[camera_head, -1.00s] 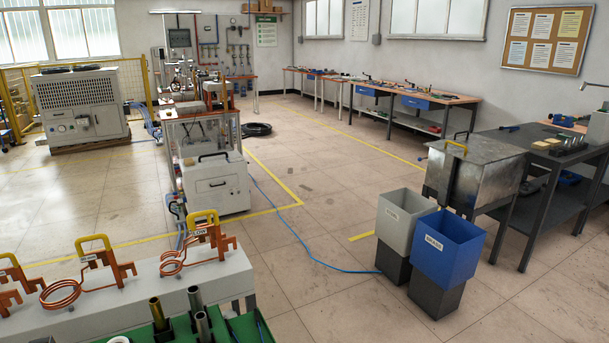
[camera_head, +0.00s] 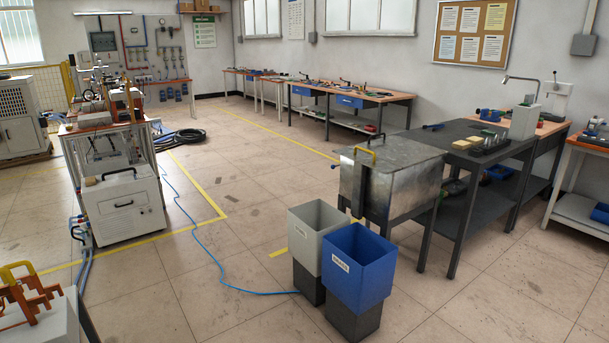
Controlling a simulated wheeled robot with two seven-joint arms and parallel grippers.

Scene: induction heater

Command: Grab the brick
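No object is clearly marked as the brick. Neither of my grippers is in view.
A metal tank (camera_head: 405,178) with a yellow handle adjoins the dark table. A grey bin (camera_head: 305,240) and a blue bin (camera_head: 365,265) stand before it. A blue hose (camera_head: 205,255) crosses the floor. The front-right floor (camera_head: 500,285) is clear.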

